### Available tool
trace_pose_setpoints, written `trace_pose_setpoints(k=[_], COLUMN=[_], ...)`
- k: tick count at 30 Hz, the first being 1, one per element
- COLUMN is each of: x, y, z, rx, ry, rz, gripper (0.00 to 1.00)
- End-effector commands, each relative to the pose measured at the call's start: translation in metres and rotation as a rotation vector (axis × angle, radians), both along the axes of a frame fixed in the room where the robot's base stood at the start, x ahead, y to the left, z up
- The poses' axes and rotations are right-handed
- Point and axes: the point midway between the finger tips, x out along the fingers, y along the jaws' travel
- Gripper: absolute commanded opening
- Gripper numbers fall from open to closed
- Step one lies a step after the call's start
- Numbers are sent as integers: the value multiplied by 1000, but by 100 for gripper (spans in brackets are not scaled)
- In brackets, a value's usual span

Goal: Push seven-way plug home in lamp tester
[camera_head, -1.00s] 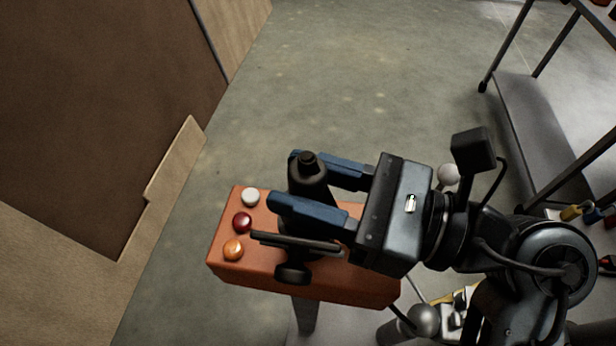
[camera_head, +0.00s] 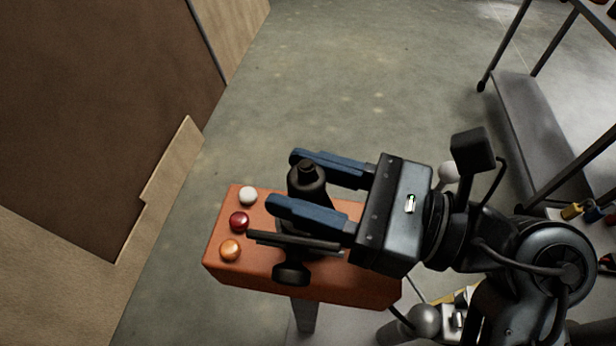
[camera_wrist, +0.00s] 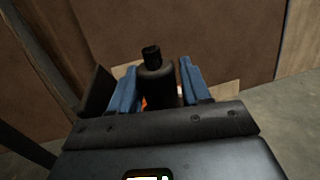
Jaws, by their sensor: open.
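The lamp tester (camera_head: 345,284) is an orange box with a white, a red and an orange lamp on its left end. The black seven-way plug (camera_head: 308,180) stands upright over the middle of the tester; its lower end is hidden, so I cannot tell how deep it sits. A black flap and a round black knob show beside it. My gripper (camera_head: 284,180) is open, with one blue finger on each side of the plug. In the wrist view the plug (camera_wrist: 157,85) stands between the two fingers (camera_wrist: 158,80), with a visible gap at the right finger.
The tester rests on a grey stand. A brown and tan panel (camera_head: 90,110) stands at the left. A grey metal rack (camera_head: 540,130) is at the right, with small tools near its lower end. The concrete floor (camera_head: 350,80) behind the tester is clear.

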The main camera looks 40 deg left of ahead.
Motion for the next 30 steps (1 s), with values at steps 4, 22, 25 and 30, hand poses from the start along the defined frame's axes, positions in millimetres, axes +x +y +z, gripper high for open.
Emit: trace_pose_setpoints(k=[4, 22, 25, 30], x=[-4, 26, 27, 27], y=[-2, -73, -74, -73], z=[-3, -3, -2, -1], rx=[-3, -2, -1, -1], ry=[3, 2, 2, 2], rz=[14, 2, 2, 1], gripper=[70, 72, 72, 72])
